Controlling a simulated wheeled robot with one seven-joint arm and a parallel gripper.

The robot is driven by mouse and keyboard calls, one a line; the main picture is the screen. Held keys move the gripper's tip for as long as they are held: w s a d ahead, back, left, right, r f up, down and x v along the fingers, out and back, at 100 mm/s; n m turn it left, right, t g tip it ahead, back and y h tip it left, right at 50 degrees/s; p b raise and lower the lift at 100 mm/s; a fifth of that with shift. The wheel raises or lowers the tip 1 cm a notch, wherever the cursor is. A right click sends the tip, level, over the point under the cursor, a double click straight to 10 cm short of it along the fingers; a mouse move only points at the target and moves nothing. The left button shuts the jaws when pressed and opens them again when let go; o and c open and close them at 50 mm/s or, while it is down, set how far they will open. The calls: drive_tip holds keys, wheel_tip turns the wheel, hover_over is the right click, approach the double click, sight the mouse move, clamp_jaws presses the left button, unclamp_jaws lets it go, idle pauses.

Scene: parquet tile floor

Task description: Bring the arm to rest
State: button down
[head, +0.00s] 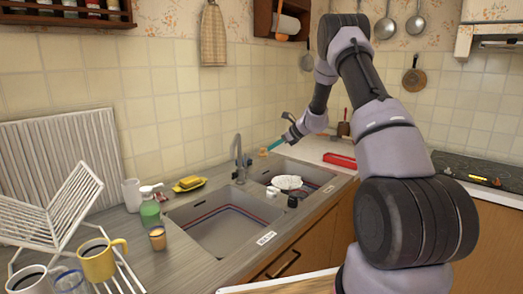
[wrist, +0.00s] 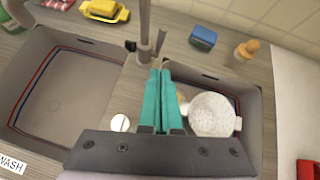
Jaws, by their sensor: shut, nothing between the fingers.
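My arm reaches from the right of the head view, up and then down over the double sink (head: 215,238). My gripper (head: 271,148) hangs in the air above the right basin, near the faucet (head: 239,155). In the wrist view its teal fingers (wrist: 160,72) are shut together with nothing between them. They point toward the faucet base (wrist: 146,52), and I cannot tell the exact gap.
A red item (head: 340,160) lies right of the sink. Pans hang on the wall. The left basin is empty.

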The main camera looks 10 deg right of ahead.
drive_tip(key=s+a+r+n+g+h, duration=0.1)
drive_tip(key=s+a+r+n, duration=0.2)
drive_tip(key=s+r+n, duration=0.6)
drive_tip(key=s+a+r+n+g, duration=0.1)
drive_tip(key=s+a+r+n, duration=0.2)
drive_tip(key=s+r, duration=1.1)
drive_tip(key=s+d+r+n+t+h, duration=0.1)
drive_tip(key=s+n, duration=0.4)
drive_tip(key=s, duration=0.7)
drive_tip(key=s+d+r+n+h, duration=0.2)
drive_tip(key=s+n, duration=0.3)
drive_tip(key=s, duration=0.8)
drive_tip(key=shift+s+d+r+t+h, duration=0.2)
drive_tip(key=shift+t+h, duration=0.2)
drive_tip(key=shift+h, duration=0.4)
